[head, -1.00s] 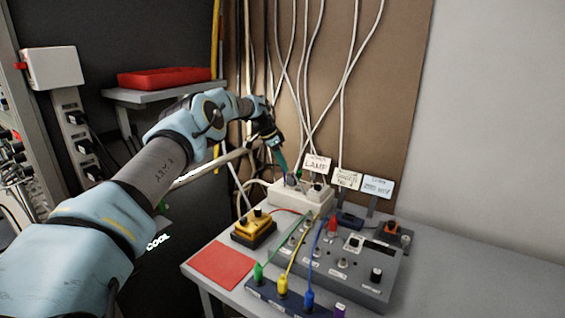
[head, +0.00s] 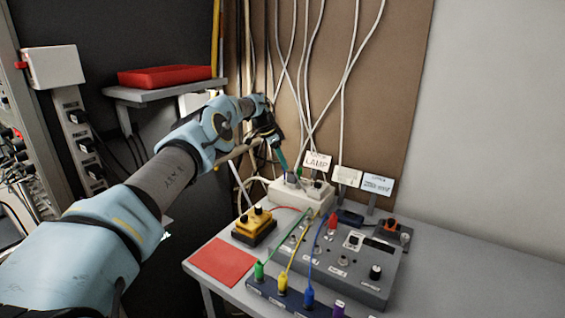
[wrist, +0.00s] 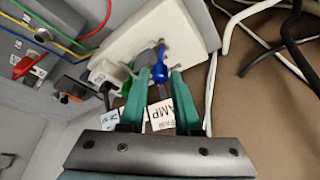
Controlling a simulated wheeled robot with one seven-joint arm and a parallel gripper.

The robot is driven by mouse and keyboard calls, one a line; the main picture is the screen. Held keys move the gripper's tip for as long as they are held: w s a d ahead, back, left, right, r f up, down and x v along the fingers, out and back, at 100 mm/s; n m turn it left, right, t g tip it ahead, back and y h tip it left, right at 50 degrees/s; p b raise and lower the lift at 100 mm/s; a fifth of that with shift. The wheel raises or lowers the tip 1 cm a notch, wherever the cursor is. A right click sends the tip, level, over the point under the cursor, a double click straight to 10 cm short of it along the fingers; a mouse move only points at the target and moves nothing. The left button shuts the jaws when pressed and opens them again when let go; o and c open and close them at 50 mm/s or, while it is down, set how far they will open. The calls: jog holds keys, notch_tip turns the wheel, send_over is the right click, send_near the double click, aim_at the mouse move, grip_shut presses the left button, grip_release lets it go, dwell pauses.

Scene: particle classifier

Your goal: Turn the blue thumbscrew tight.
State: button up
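The blue thumbscrew (wrist: 160,63) stands on a grey part at the edge of a white box (wrist: 125,45) in the wrist view. My gripper (wrist: 160,75) has two green fingers, apart, with the blue thumbscrew between and just beyond their tips. I cannot tell whether either finger touches it. In the head view, my gripper (head: 283,163) points down at the back of the white box (head: 287,197). The thumbscrew is too small or hidden to make out clearly there.
Label cards, one reading LAMP (head: 317,161), stand right of the gripper. White cables (head: 303,90) hang behind it. A yellow box (head: 255,225), a grey control panel (head: 340,260) and plugged coloured leads are in front. A red mat (head: 222,262) lies at the table's left.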

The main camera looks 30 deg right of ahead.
jog(key=o, duration=0.3)
jog(key=shift+r, duration=0.1)
jog(key=b+v, duration=0.3)
jog(key=v, duration=0.7)
jog(key=shift+a+r, duration=0.2)
jog(key=shift+a, duration=0.05)
